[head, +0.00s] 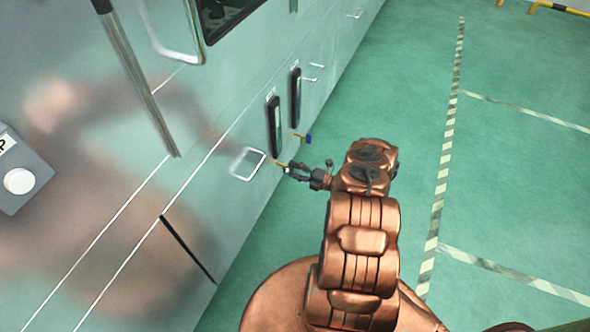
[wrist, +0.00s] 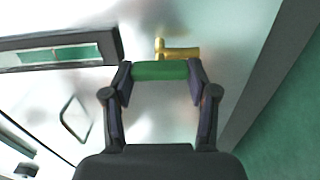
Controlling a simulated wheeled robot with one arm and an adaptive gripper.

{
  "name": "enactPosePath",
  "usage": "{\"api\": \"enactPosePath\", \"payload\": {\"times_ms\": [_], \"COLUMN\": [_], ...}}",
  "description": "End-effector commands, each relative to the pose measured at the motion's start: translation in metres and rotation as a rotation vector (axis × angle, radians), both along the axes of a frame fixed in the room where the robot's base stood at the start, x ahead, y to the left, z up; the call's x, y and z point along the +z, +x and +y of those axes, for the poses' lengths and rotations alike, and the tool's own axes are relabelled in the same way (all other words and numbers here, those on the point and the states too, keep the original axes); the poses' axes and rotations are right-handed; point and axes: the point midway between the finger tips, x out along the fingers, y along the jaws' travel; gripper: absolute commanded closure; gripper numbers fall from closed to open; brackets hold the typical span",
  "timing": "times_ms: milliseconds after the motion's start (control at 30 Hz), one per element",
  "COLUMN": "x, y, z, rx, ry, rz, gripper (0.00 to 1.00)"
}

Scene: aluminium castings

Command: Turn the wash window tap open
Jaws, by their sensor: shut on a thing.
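The tap's brass body (wrist: 180,54) stands out from the pale machine panel in the wrist view, and its yellow part (head: 281,164) shows small in the head view. A green handle (wrist: 160,70) lies across the front of the brass body. My gripper (wrist: 160,80) has one finger at each end of the green handle and is shut on it. In the head view my gripper (head: 290,168) reaches left to the panel at the tap. The handle is too small there to make out. I cannot tell how far the tap is turned.
A second tap with a blue handle (head: 308,138) sits farther along the panel. Two dark upright gauges (head: 275,126) (head: 296,97) are above the taps. Green floor (head: 510,160) to the right is clear.

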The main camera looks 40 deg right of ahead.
Motion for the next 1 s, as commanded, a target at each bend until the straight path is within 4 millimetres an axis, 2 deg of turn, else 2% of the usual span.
{"api": "enactPosePath", "payload": {"times_ms": [533, 567, 800, 1000], "x": [0.0001, 0.0001, 0.0, -0.0001], "y": [0.0002, 0.0002, 0.0002, 0.0001], "z": [-0.0006, -0.0006, -0.0003, -0.0002], "rx": [-0.001, -0.001, -0.001, -0.001], "ry": [-0.023, -0.023, -0.022, -0.021], "rz": [-0.014, -0.014, -0.013, -0.013], "gripper": [0.77, 0.41, 0.17, 0.17]}}
